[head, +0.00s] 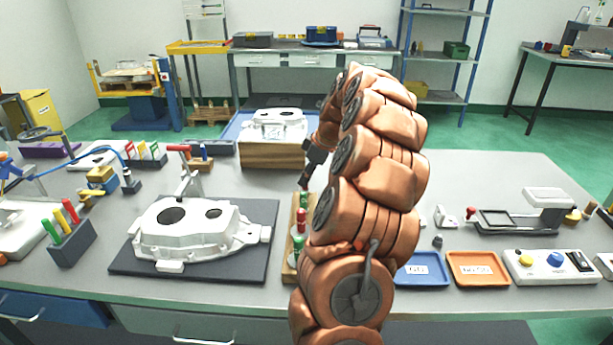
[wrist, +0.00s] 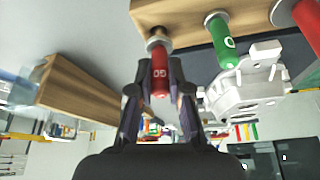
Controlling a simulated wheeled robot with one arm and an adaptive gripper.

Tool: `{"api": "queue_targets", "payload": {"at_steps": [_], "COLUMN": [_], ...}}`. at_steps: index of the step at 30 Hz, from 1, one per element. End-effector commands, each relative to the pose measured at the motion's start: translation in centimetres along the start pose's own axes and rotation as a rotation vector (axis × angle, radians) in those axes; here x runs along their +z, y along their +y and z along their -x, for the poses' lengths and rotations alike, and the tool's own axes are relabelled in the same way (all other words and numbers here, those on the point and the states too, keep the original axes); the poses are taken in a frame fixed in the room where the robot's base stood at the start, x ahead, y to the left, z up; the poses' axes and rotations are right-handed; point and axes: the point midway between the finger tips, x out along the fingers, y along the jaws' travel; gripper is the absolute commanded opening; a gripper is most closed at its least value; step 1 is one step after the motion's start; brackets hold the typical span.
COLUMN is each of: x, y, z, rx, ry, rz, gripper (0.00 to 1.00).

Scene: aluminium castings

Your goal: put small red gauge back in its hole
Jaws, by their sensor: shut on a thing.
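The small red gauge (wrist: 160,80) is upright between the fingers of my gripper (wrist: 160,95), which is shut on its red handle in the wrist view. Its grey metal end points at the wooden gauge rack (wrist: 180,12), close to the rack's end. I cannot tell whether that end is in the hole. A green gauge (wrist: 221,42) and a larger red gauge (wrist: 302,22) stand in the rack beside it. In the head view my gripper (head: 305,184) is just above the far end of the rack (head: 288,262); the held gauge is not clear there.
A white casting (head: 190,228) lies on a dark mat (head: 262,215) left of the rack. Another casting (head: 275,122) sits on a wooden block (head: 287,157) behind. Blue (head: 420,282) and orange (head: 478,285) trays are at right. My arm hides the table's middle.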

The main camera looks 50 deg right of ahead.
Motion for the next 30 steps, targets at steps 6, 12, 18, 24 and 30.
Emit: {"api": "queue_targets", "payload": {"at_steps": [6,12,18,24,30], "x": [0.2,0.4,0.5,0.7,0.7], "y": [0.0,0.0,0.0,0.0,0.0], "z": [-0.5,-0.8,-1.2,-1.6,-1.7], "rx": [0.0,0.0,0.001,0.001,0.001], "ry": [0.0,0.0,0.0,0.0,0.0], "rz": [0.0,0.0,0.0,0.0,0.0], "gripper": [0.0,0.0,0.0,0.0,0.22]}}
